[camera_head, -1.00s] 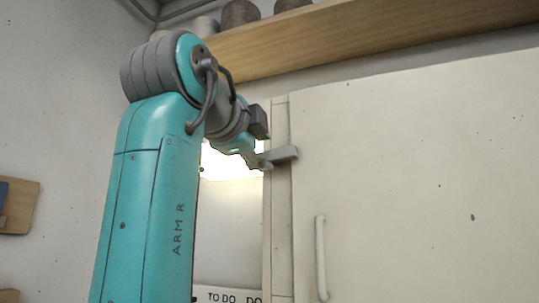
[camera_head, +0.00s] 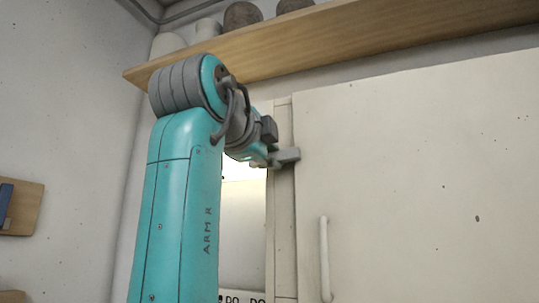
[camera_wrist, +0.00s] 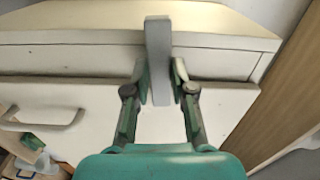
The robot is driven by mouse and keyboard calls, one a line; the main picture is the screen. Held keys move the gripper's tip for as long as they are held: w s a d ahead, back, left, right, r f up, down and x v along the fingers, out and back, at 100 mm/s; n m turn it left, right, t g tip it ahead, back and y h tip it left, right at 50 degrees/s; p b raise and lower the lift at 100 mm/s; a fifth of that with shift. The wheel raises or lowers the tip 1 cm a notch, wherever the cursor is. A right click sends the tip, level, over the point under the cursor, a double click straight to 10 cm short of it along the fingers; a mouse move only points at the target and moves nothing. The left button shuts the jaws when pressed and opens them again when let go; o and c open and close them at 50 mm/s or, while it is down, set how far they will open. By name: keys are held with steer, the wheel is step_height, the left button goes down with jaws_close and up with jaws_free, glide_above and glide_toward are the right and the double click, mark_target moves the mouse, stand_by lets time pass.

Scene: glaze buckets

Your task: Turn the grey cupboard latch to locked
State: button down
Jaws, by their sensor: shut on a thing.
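The grey latch (camera_head: 288,155) is a short bar near the upper left edge of the pale cupboard door (camera_head: 410,190). In the head view it lies nearly level, with one end reaching over the door's edge. In the wrist view the latch (camera_wrist: 158,55) runs straight up the picture, across the narrow frame strip and the seam. My gripper (camera_wrist: 162,78) is shut on the latch, with one finger on each side of it. In the head view my gripper (camera_head: 271,158) is small and partly hidden by my own wrist.
A long white door handle (camera_head: 324,258) stands below the latch, and it also shows at the left of the wrist view (camera_wrist: 45,118). A wooden shelf (camera_head: 340,45) with several pots runs above the cupboard. A small wooden board (camera_head: 22,215) is on the left wall.

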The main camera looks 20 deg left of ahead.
steer(key=shift+m, duration=0.6)
steer(key=c, duration=1)
jaws_free()
steer(key=s, duration=1.2)
steer(key=shift+d, duration=0.35)
